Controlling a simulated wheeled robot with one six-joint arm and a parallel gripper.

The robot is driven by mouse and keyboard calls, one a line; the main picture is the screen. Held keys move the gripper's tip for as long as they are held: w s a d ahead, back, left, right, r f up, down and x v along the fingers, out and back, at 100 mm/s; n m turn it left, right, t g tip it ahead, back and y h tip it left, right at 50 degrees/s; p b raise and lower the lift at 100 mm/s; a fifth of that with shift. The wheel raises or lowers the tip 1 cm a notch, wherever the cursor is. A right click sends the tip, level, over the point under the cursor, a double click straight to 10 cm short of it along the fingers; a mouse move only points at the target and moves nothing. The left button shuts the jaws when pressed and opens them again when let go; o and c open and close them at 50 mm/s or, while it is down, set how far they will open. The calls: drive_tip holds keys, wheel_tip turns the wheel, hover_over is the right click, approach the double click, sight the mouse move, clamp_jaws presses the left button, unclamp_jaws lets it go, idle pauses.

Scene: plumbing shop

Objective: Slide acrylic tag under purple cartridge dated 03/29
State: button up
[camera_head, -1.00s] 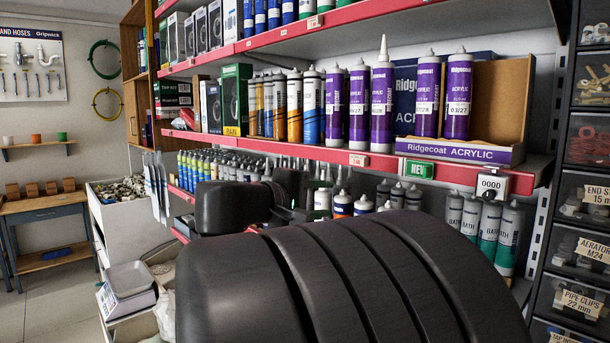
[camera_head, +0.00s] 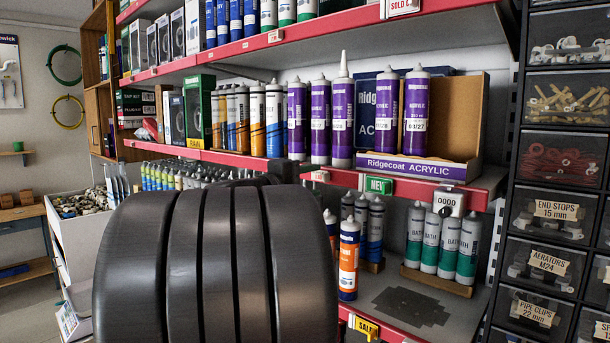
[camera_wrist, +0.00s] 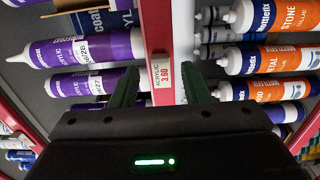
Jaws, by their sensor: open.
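The acrylic tag, a small white label reading ACRYLIC 3.60 (camera_wrist: 162,75), sits on the red shelf edge in the wrist view. A small pale tag (camera_head: 320,176) shows on the same shelf edge in the head view. Several purple cartridges (camera_head: 342,118) stand upright on that shelf; one in the display tray reads 03/27 (camera_head: 416,115). I cannot read 03/29 on any. In the wrist view, purple cartridges (camera_wrist: 100,47) lie left of the tag, with dates partly legible. My gripper (camera_wrist: 162,92) is open, its fingers either side of the tag. My arm mostly hides it in the head view.
A Ridgecoat Acrylic display tray (camera_head: 420,170) holds cartridges at right. A green NEW sign (camera_head: 379,185) and a 0000 counter (camera_head: 448,200) stick out from the shelf edge. Orange-labelled cartridges (camera_wrist: 268,62) stand on the shelf below. Drawer units (camera_head: 560,110) border the right.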

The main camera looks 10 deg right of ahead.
sight(324, 179)
drive_tip(key=shift+p+x, duration=0.3)
drive_tip(key=shift+x, duration=1.35)
clamp_jaws()
